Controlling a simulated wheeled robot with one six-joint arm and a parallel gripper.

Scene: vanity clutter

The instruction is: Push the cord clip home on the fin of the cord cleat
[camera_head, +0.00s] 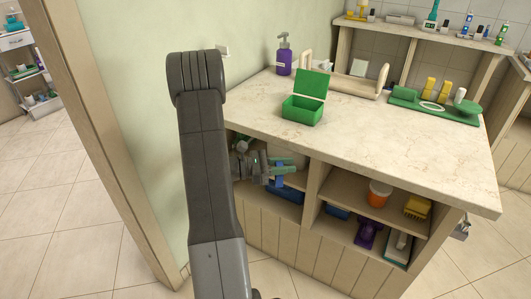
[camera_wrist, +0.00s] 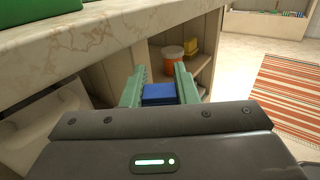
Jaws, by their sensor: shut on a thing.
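My gripper (camera_head: 283,166) is at the front of the cabinet, below the counter edge, by the left shelf opening. Its green fingers are shut on a blue piece (camera_head: 279,179), which looks like the cord clip. In the wrist view the blue clip (camera_wrist: 158,93) sits between the two fingers of the gripper (camera_wrist: 160,82). I cannot make out the cord cleat or its fin in either view, so I cannot tell whether the clip touches it.
The marble counter (camera_head: 375,130) overhangs the gripper. It holds an open green box (camera_head: 302,110), a purple pump bottle (camera_head: 284,58) and a green tray (camera_head: 432,111). The right shelves hold an orange tub (camera_head: 379,193) and a yellow item (camera_head: 417,207). Open floor lies right.

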